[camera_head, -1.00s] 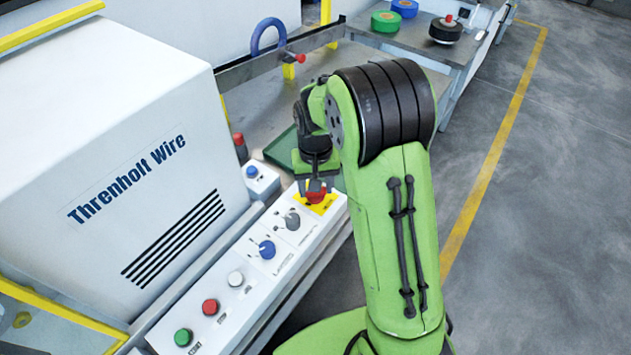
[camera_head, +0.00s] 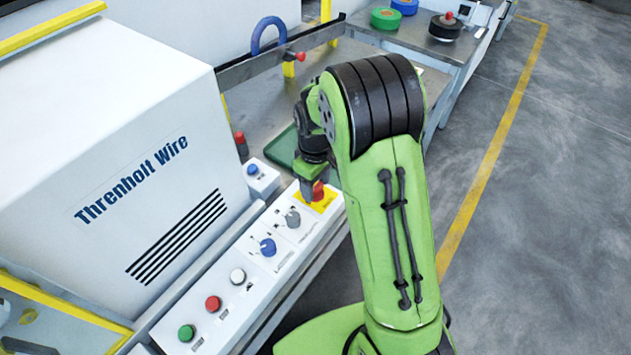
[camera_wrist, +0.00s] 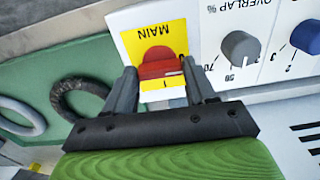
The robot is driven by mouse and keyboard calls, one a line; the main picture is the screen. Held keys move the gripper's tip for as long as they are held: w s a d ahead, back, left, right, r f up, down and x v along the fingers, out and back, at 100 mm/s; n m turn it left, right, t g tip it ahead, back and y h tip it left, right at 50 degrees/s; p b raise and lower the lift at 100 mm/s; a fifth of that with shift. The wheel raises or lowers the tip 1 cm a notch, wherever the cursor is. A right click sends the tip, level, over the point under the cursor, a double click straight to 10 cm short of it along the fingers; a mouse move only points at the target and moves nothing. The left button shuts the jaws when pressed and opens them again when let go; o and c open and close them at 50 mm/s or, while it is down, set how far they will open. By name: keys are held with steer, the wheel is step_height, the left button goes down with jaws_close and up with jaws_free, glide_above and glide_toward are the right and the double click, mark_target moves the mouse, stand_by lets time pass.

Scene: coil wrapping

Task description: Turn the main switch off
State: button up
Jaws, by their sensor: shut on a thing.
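The main switch is a red rotary knob (camera_wrist: 156,64) on a yellow plate (camera_wrist: 133,42) marked MAIN, which appears upside down in the wrist view. In the head view the red knob (camera_head: 318,189) sits at the far end of the white control panel, partly covered by my gripper. My gripper (camera_wrist: 159,72) is shut on the knob, with one dark finger at each end of its handle. The handle lies crosswise between the fingers, with a pale mark near its right end. My gripper (camera_head: 312,190) points down at the panel.
A grey overlap knob (camera_head: 292,218) and a blue knob (camera_head: 267,247) stand close by, then white, red (camera_head: 213,303) and green (camera_head: 186,332) buttons. A small box with a blue button (camera_head: 252,170) and the white machine housing (camera_head: 110,150) flank the panel.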

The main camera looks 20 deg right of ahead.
mark_target(316, 187)
stand_by(0.4)
steer(key=o, duration=1)
steer(key=shift+o, duration=0.2)
step_height(316, 187, up, 16)
steer(key=p, duration=0.4)
steer(key=shift+f, duration=0.1)
